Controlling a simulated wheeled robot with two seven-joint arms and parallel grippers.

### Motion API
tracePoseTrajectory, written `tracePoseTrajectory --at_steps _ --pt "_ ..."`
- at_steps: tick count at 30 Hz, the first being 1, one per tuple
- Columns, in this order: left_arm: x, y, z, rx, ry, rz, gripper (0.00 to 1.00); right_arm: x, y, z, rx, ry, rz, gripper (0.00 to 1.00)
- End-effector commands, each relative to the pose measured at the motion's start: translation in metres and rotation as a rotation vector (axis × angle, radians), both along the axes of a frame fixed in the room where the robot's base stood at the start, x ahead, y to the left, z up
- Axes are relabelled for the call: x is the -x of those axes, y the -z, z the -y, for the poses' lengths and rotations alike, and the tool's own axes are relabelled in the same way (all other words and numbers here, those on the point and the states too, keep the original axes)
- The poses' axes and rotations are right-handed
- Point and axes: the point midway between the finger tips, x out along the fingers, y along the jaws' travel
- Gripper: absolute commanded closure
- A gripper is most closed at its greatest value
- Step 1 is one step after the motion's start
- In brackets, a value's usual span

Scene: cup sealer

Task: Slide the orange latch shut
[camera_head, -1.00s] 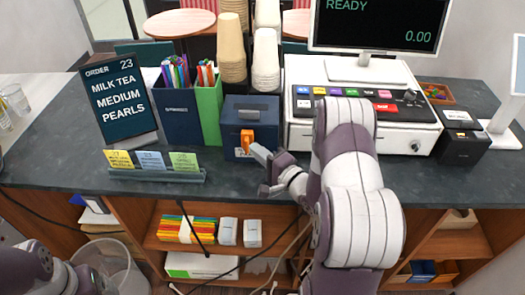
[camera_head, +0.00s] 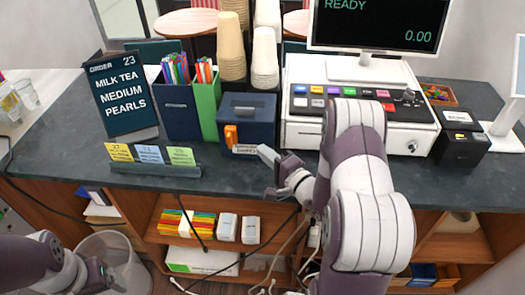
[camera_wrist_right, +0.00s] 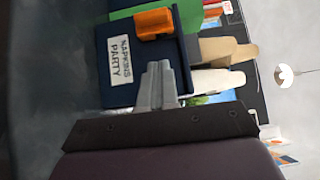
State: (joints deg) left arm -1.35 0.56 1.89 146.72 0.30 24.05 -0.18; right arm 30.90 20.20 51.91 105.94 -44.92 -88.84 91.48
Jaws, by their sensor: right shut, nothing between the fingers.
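The orange latch (camera_head: 231,135) sits at the left part of the front of a dark blue box (camera_head: 262,111) on the counter. A white label (camera_head: 244,149) shows to the right of the latch; in the right wrist view the label (camera_wrist_right: 119,61) reads "NAPKINS PARTY". The latch also shows in the right wrist view (camera_wrist_right: 155,24). My right gripper (camera_head: 264,152) is shut and empty, in front of the box and right of the latch. Its fingers (camera_wrist_right: 158,82) are together; I cannot tell whether they touch the box. My left gripper (camera_head: 102,274) is low at the left, away from the counter.
Pen holders in blue (camera_head: 181,111) and green (camera_head: 207,108) stand left of the box. A card rack (camera_head: 155,167) lies in front of them. The white register (camera_head: 300,133) is close on the right. Cup stacks (camera_head: 265,60) stand behind. The counter's front edge is clear near my right gripper.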

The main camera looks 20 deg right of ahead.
Motion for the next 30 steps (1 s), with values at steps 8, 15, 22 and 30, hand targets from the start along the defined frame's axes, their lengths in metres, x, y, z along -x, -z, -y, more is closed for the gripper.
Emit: tracePoseTrajectory --at_steps 8,15,22,30 --pt "0.000 0.014 0.000 0.000 -0.001 0.000 0.15 0.053 0.003 0.013 -0.001 0.003 0.000 1.00" --pt "0.000 0.016 0.000 0.000 0.000 0.000 0.15 0.074 0.002 0.018 0.000 -0.001 0.000 1.00" --pt "0.000 0.015 0.000 0.000 0.000 0.000 0.15 0.075 0.001 0.017 0.000 -0.002 0.000 1.00" --pt "0.000 0.015 0.000 0.000 0.000 0.000 0.15 0.074 0.001 0.018 0.000 -0.002 0.000 1.00"
